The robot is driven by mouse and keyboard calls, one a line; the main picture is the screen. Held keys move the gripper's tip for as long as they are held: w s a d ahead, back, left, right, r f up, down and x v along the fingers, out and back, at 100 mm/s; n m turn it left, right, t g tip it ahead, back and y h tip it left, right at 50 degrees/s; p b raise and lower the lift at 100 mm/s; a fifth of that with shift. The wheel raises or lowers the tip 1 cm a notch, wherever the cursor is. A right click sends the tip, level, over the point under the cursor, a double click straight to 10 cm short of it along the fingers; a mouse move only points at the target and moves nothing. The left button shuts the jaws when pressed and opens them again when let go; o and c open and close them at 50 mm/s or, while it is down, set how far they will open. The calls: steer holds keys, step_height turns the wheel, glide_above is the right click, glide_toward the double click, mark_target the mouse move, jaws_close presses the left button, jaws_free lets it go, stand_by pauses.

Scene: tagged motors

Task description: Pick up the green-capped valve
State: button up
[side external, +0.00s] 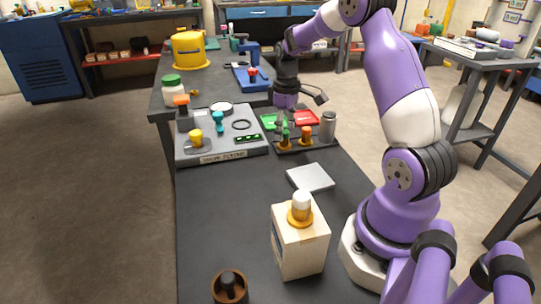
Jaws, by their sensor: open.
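The green-capped valve (285,140) stands on the dark tray at the right edge of the bench, its green upper part over an orange-gold lower part. My gripper (281,124) points down over that tray, right at the valve's top. Its jaws are open. The fingers and the green cap overlap in this view, so I cannot tell whether they touch or how far the fingers reach around it.
An orange-topped piece (306,133) and a grey cylinder (328,126) stand close on the right. A grey fixture board (222,148) lies on the left.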

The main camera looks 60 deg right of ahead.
step_height(320, 180, down, 2)
jaws_close()
steer(key=shift+r, duration=0.1)
